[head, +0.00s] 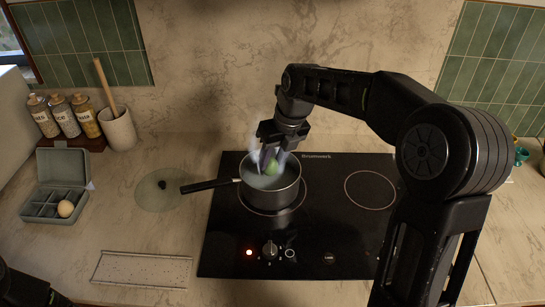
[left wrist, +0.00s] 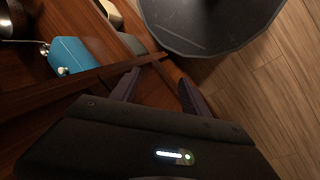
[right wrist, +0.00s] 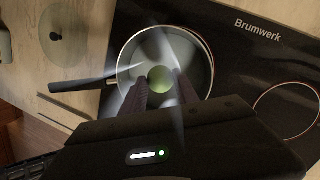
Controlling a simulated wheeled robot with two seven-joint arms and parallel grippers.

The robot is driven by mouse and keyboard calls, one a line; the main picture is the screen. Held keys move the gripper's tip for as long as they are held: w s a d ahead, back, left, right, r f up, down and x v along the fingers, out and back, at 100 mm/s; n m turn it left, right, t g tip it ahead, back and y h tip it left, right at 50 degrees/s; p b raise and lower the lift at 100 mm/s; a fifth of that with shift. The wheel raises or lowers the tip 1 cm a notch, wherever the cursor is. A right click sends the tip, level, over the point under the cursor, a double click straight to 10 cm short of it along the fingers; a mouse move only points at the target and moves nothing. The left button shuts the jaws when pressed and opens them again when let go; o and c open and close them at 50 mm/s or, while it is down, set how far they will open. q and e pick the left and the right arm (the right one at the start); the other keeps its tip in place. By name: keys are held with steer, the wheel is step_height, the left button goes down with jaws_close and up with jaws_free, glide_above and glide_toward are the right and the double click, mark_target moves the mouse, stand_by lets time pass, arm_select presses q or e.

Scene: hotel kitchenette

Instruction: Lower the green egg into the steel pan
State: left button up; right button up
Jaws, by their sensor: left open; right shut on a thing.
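The green egg (head: 272,169) is between the fingertips of my right gripper (head: 272,158), which is shut on it. The egg also shows in the right wrist view (right wrist: 160,79), in front of the pan's opening. The steel pan (head: 270,203) stands on the left rear ring of the hob, its dark handle pointing left. Steam rises around the gripper. The egg is over or inside the pan's mouth; I cannot tell whether it touches the water. My left gripper (left wrist: 157,90) is open and empty in the left wrist view, away from the pan.
The black hob (head: 330,245) has a lit red light at its front. A glass lid (head: 160,190) lies left of the pan. An egg box (head: 62,170) with a pale egg (head: 66,208) stands farther left. A speckled tray (head: 142,269) lies in front. Jars (head: 72,118) line the back left.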

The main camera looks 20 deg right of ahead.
mark_target(273, 174)
steer(key=shift+f+b, duration=1.6)
steer(key=shift+f, duration=1.15)
stand_by(1.7)
steer(key=o, duration=0.9)
steer(key=shift+c, duration=0.2)
steer(key=v, duration=0.7)
steer(key=shift+s+r, duration=0.1)
steer(key=shift+r, duration=0.3)
